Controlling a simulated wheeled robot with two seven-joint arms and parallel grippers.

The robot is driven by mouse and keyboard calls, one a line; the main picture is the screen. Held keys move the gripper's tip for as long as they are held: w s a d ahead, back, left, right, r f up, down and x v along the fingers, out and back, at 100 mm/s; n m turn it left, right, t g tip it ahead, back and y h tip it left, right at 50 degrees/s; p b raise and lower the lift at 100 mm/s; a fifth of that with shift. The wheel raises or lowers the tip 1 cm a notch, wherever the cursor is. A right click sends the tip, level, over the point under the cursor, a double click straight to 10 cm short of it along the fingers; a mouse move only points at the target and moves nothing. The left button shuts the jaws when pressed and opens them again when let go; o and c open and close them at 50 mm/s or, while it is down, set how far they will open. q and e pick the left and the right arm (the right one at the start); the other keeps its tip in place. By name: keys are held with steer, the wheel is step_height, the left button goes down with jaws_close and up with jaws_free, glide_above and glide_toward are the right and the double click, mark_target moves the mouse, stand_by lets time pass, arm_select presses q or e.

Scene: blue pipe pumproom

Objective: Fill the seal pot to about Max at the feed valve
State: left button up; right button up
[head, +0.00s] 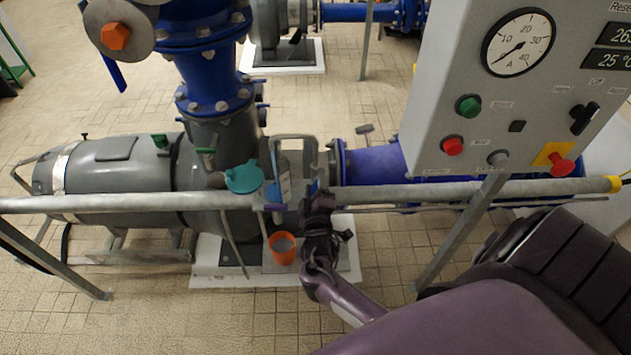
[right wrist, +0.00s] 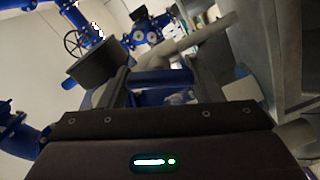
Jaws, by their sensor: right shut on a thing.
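The seal pot (head: 284,188) is a small upright pot with a pale scale on its front, beside the grey pump, within a grey frame. I cannot read its level or Max mark. A teal lid (head: 244,177) shows just left of it. My right gripper (head: 317,197) is right of the pot, at the rail, shut on a small blue part that seems to be the feed valve's handle (head: 314,186). In the right wrist view, blue (right wrist: 160,97) shows between the fingers; how far the valve is turned is hidden. My left gripper is out of view.
A galvanised rail (head: 130,203) crosses in front of the pump (head: 120,168). An orange bucket (head: 282,247) stands below the pot on the plinth. A grey control panel (head: 510,110) with a gauge and buttons stands right. Tiled floor is free around the pump.

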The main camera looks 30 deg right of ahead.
steer(key=shift+d+r+n, duration=0.1)
steer(key=shift+n, duration=0.6)
steer(key=shift+p, duration=0.35)
steer(key=o, duration=1)
steer(key=shift+w, duration=0.1)
steer(key=shift+s+a+f, duration=0.25)
steer(key=shift+s+a, duration=0.05)
steer(key=shift+s, duration=0.15)
steer(key=b+v, duration=0.1)
steer(key=v, duration=0.5)
steer(key=shift+s+a, duration=0.2)
steer(key=shift+s, duration=0.1)
steer(key=shift+r, duration=0.1)
